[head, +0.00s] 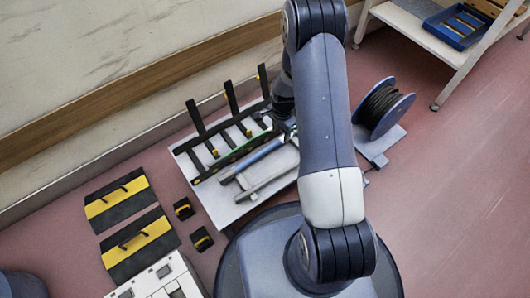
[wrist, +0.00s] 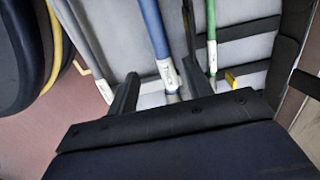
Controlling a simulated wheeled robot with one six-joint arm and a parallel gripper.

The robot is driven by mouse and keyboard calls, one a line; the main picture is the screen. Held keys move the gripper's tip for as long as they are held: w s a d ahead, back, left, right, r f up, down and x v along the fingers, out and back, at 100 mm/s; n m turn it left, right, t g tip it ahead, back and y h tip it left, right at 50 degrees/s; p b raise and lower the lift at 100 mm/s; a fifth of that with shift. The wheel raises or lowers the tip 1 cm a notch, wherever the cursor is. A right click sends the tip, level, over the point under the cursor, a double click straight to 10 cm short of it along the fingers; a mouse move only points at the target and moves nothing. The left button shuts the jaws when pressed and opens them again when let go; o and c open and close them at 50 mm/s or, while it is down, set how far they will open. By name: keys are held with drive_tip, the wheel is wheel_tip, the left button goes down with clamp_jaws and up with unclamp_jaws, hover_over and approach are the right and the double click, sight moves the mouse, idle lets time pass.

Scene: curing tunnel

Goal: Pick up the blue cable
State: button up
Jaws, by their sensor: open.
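The blue cable (head: 258,157) lies straight on the pale board (head: 232,211) in the head view, between a green cable (head: 238,155) and a grey one (head: 270,181). In the wrist view the blue cable (wrist: 152,25) runs down between the two dark fingers of my gripper (wrist: 160,80), with a white label near its end. The gripper is open, one finger on each side of the blue cable; I cannot tell whether either touches it. The green cable (wrist: 212,30) is outside the right finger and the grey one (wrist: 85,45) outside the left. My arm hides part of the board.
Black upright posts (head: 232,100) stand along the board's wall side. A cable reel (head: 383,107) stands to the right of my arm. Black-and-yellow covers (head: 122,200) and a white cabinet (head: 158,282) are at lower left.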

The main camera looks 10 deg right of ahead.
sight(280, 140)
wheel_tip(280, 140, down, 5)
drive_tip(key=shift+w+b, duration=0.15)
drive_tip(key=shift+b, duration=1)
drive_tip(key=shift+r, duration=0.1)
clamp_jaws()
